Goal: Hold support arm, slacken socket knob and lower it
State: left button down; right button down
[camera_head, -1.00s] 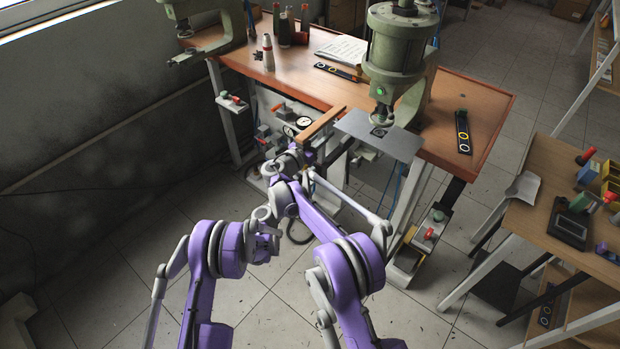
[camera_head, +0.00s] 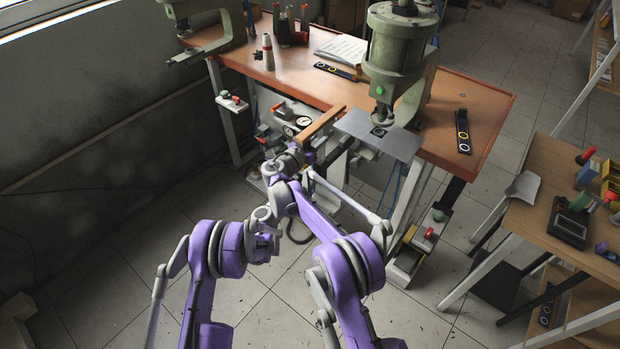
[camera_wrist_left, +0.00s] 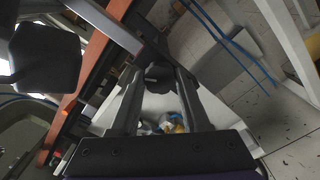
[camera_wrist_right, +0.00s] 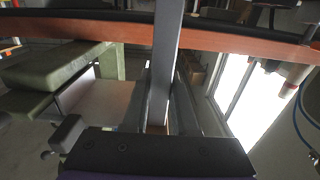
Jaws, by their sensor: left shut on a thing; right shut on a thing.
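A dark, straight bar, which looks like the support arm (camera_head: 336,152), slants below the front of the bench in the head view. In the right wrist view the bar (camera_wrist_right: 166,50) runs lengthwise between the fingers of my right gripper (camera_wrist_right: 166,100), which is shut on it. My right gripper (camera_head: 311,160) shows small at the bar's near end in the head view. My left gripper (camera_wrist_left: 160,84) is shut on a dark, rounded knob (camera_wrist_left: 159,73), seen between its fingertips in the left wrist view. The knob and left fingertips cannot be made out in the head view.
The orange-edged bench (camera_head: 470,95) carries a green press (camera_head: 400,45) above a grey plate (camera_head: 378,136). A wooden strip (camera_head: 321,124) and a gauge (camera_head: 303,122) are close to my right wrist. Blue hoses (camera_wrist_left: 235,42) hang near the left gripper.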

dwell(0.3)
pick_arm(q)
jog(key=shift+c, duration=1.9)
grip_release()
jog(key=v, duration=1.2)
jog(key=shift+f, duration=0.1)
pick_arm(e)
jog(key=shift+f, duration=0.1)
pick_arm(q)
jog(key=shift+s+f+b, duration=0.15)
jog(key=shift+f+b, duration=0.4)
jog(key=shift+f, duration=0.1)
jog(key=shift+s+f+b, duration=0.2)
jog(key=shift+f+b, duration=0.3)
jog(key=shift+f, duration=0.15)
pick_arm(e)
jog(key=shift+f, duration=2.25)
pick_arm(q)
jog(key=shift+f, duration=0.1)
pick_arm(e)
jog(key=shift+f, duration=0.2)
jog(key=shift+s, duration=0.1)
